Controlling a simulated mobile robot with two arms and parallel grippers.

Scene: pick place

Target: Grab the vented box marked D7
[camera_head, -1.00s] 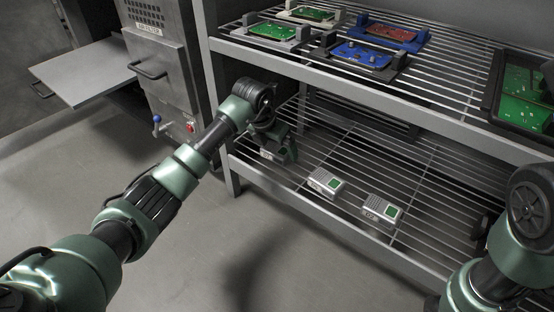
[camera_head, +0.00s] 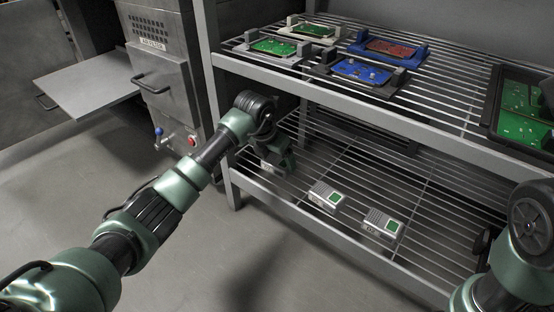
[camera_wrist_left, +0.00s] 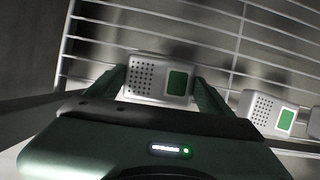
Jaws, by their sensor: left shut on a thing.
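My left gripper (camera_head: 280,160) is at the left end of the lower wire shelf. It is shut on a light grey vented box (camera_head: 271,168), mostly covered by the gripper in the head view. In the left wrist view the box (camera_wrist_left: 147,78) sits between the two fingers, with vent holes on its left and a green square on its right. Its marking cannot be read. Two similar grey boxes, a middle one (camera_head: 322,199) and a right one (camera_head: 376,226), stand apart on the same shelf. My right arm is at the lower right; its fingertips cannot be made out.
The lower wire shelf (camera_head: 335,170) has free room behind the boxes. The upper shelf (camera_head: 440,105) above it bears several circuit boards in holders and a black tray (camera_head: 492,125). A metal cabinet (camera_head: 165,85) stands left of the rack.

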